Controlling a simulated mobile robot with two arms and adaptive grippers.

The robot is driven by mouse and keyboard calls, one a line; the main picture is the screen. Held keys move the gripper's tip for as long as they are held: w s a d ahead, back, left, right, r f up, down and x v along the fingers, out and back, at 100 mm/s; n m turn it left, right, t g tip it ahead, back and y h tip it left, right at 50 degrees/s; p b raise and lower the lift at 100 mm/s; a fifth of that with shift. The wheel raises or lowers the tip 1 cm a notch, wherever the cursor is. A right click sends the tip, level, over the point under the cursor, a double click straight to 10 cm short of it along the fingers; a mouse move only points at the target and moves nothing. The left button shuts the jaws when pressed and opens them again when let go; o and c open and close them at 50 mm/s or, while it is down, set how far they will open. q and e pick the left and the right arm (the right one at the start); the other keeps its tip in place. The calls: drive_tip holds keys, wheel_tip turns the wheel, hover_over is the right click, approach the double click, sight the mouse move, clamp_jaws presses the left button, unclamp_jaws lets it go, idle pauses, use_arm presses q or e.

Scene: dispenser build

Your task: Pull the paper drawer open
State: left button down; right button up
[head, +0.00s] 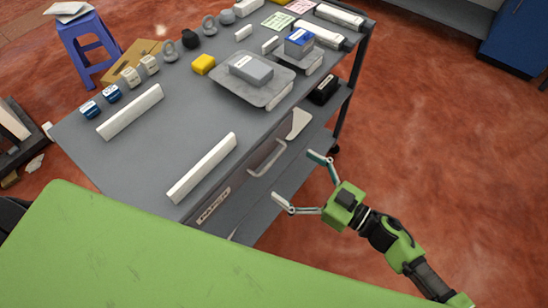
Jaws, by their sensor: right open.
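The paper drawer (235,190) is in the near side of the grey cart, with a white label reading "PAPER" (214,205) on its front. Its pale bar handle (268,160) stands out from the front, to the right of the label. The drawer looks shut, though its edges are hard to make out. My right gripper (294,175) is open and empty, just right of the handle. My left gripper is not in view.
A lower shelf lies under the drawer. A green surface (90,250) fills the front left. The red floor at right is clear.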

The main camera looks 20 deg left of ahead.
sight(273, 159)
drive_tip(key=x, duration=0.7)
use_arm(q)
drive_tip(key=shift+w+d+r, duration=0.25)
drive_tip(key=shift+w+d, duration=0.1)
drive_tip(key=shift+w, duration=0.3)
use_arm(e)
drive_tip(key=shift+f, duration=0.1)
drive_tip(key=c, duration=1.3)
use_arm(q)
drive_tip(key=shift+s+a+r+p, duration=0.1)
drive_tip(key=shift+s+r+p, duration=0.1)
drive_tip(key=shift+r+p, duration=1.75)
use_arm(e)
drive_tip(key=v, duration=2.2)
drive_tip(key=shift+d, duration=0.4)
